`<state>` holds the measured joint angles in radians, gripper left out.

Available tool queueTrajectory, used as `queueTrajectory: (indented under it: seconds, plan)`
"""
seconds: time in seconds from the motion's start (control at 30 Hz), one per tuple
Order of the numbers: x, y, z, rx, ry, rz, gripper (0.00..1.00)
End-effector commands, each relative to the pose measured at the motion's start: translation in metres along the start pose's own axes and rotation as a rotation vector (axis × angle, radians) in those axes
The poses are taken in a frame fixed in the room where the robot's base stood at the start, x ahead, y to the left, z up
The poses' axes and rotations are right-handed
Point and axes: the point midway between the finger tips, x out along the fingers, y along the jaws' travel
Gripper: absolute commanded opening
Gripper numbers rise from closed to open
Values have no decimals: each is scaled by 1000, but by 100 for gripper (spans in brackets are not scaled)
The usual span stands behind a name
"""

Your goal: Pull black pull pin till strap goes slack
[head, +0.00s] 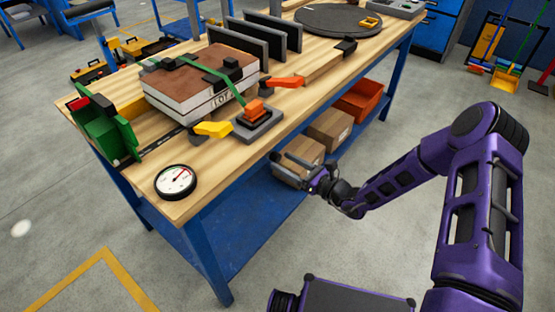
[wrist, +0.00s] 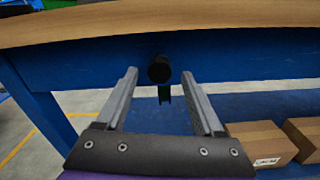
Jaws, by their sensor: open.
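A round black knob (wrist: 159,69), which looks like the pull pin's end, sits on the blue table apron in the wrist view. A short dark piece (wrist: 164,94) hangs just below it. My gripper (wrist: 159,75) is open, with its two grey fingers to the left and right of the knob; I cannot tell whether they touch it. In the head view my gripper (head: 287,161) is beside the table's near long edge, below the top, and the knob does not show clearly. A green strap (head: 200,68) runs across the brown-topped panel (head: 190,87) on the table.
An orange-handled clamp (head: 257,112), a yellow lever (head: 213,129) and a dial gauge (head: 175,182) are on the wooden tabletop (head: 150,158). Cardboard boxes (head: 330,127) and an orange bin (head: 362,98) sit on the blue lower shelf (head: 245,222). The floor nearby is clear.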

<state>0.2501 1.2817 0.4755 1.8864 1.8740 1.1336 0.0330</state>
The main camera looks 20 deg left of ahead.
Motion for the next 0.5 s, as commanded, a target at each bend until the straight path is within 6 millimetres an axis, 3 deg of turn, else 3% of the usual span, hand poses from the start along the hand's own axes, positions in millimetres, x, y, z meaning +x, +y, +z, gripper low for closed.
queueTrajectory:
  seconds: [0.2,0.5]
  plan:
    - [27,1,-1,-1,0,2,70]
    - [33,0,0,-1,1,0,70]
